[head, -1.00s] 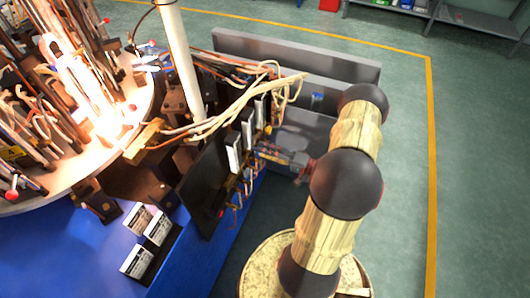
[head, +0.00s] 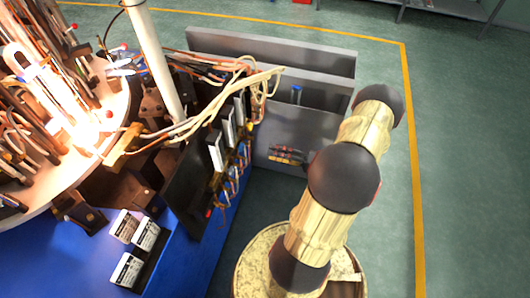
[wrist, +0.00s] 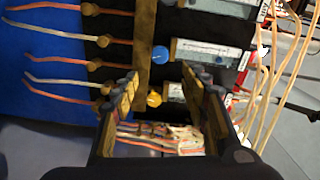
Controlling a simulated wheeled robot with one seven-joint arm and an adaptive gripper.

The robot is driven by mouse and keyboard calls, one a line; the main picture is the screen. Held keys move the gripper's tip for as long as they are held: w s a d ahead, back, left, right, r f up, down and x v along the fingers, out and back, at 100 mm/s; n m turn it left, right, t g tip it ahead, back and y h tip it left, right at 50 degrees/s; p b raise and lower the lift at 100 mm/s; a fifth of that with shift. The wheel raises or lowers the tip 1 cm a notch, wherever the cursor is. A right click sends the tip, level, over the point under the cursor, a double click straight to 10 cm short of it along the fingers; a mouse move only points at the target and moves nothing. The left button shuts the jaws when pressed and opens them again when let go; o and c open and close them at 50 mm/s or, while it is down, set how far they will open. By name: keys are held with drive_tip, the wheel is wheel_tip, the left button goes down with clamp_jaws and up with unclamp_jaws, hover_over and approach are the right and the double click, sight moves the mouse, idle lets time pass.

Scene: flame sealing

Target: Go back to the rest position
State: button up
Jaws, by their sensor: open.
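My gripper (wrist: 160,100) shows in the wrist view with its two fingers apart and nothing held between them. It faces a black panel (wrist: 110,22) with flow meters (wrist: 210,52), a blue knob (wrist: 160,53), a yellow knob (wrist: 154,99) and several orange and white tubes; I cannot tell the distance. The same black panel (head: 188,185) stands on the blue machine table (head: 190,262), left of my arm.
A round machine plate (head: 95,150) with glowing burners and glass tubes is at the left. A pale upright post (head: 157,65) and loose tubes (head: 215,105) stand near the panel. Grey metal panels (head: 290,60) are behind my arm. Green floor (head: 470,150) is free at the right.

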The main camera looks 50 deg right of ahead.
drive_tip(key=shift+s+d, duration=0.15)
drive_tip(key=shift+s, duration=0.25)
idle(0.4)
drive_tip(key=s+a+f+m+g+y, duration=0.2)
drive_tip(key=s+a+f+m+g, duration=0.25)
drive_tip(key=a, duration=0.25)
drive_tip(key=s+a+r+g, duration=0.2)
drive_tip(key=a+r+g, duration=0.3)
drive_tip(key=r+g, duration=0.15)
drive_tip(key=w+a+r+n+g+h, duration=0.1)
drive_tip(key=a+r+n+g+h, duration=0.25)
drive_tip(key=r, duration=0.45)
drive_tip(key=w+a+r+n+g+h, duration=0.2)
drive_tip(key=r+n+h, duration=0.2)
drive_tip(key=r, duration=0.5)
drive_tip(key=w+a+r+n+t+h+p, duration=0.1)
drive_tip(key=a+r+n+t, duration=0.4)
drive_tip(key=a+r, duration=1)
drive_tip(key=n, duration=0.3)
drive_tip(key=shift+w, duration=0.35)
